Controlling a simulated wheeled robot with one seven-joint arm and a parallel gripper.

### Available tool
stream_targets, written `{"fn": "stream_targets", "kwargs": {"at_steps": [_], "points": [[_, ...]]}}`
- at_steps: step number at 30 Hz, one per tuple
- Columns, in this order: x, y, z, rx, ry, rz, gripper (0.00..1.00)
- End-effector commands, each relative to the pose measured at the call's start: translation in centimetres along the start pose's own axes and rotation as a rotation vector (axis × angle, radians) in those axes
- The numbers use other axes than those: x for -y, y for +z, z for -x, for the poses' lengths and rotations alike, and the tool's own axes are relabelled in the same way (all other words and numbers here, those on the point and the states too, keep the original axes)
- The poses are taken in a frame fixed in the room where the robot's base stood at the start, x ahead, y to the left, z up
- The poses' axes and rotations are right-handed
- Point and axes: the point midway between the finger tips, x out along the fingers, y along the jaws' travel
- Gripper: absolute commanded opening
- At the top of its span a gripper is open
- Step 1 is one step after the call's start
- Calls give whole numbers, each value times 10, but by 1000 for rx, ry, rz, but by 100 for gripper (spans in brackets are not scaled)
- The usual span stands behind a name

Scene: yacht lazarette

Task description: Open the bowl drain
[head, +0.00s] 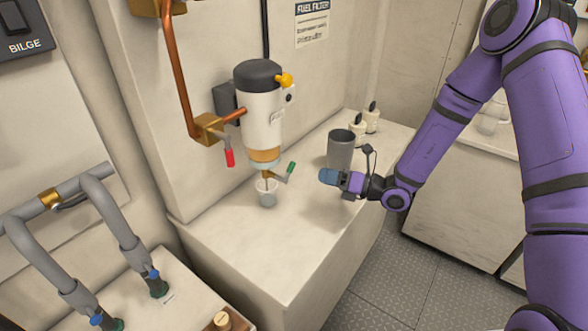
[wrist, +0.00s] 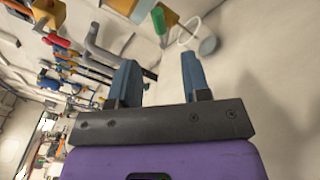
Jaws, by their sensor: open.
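The fuel filter (head: 262,110) is a white cylinder with a dark cap and an amber bowl (head: 264,155), mounted on the wall. Beneath the bowl is the drain valve with a green-tipped lever (head: 290,169), which slants up to the right. The green tip also shows near the top of the wrist view (wrist: 158,20). A small cup (head: 267,198) stands below the drain. My gripper (head: 328,176) is right of the lever, apart from it, pointing left towards it. In the wrist view its two blue fingers (wrist: 160,68) are spread with nothing between them.
A grey canister (head: 340,150) stands close behind my gripper, with white bottles (head: 371,117) beyond. A red-handled lever (head: 229,156) hangs from the copper pipe (head: 178,80) left of the filter. The bench top (head: 300,235) in front is clear.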

Motion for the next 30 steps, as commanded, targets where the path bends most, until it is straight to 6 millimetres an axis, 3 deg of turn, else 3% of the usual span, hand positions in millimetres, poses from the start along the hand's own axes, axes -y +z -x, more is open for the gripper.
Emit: {"fn": "stream_targets", "kwargs": {"at_steps": [15,21,30], "points": [[-1,0,-84,-3,3,4,43],[-1,0,-96,-2,3,3,43],[-1,0,-98,-1,2,3,43]]}}
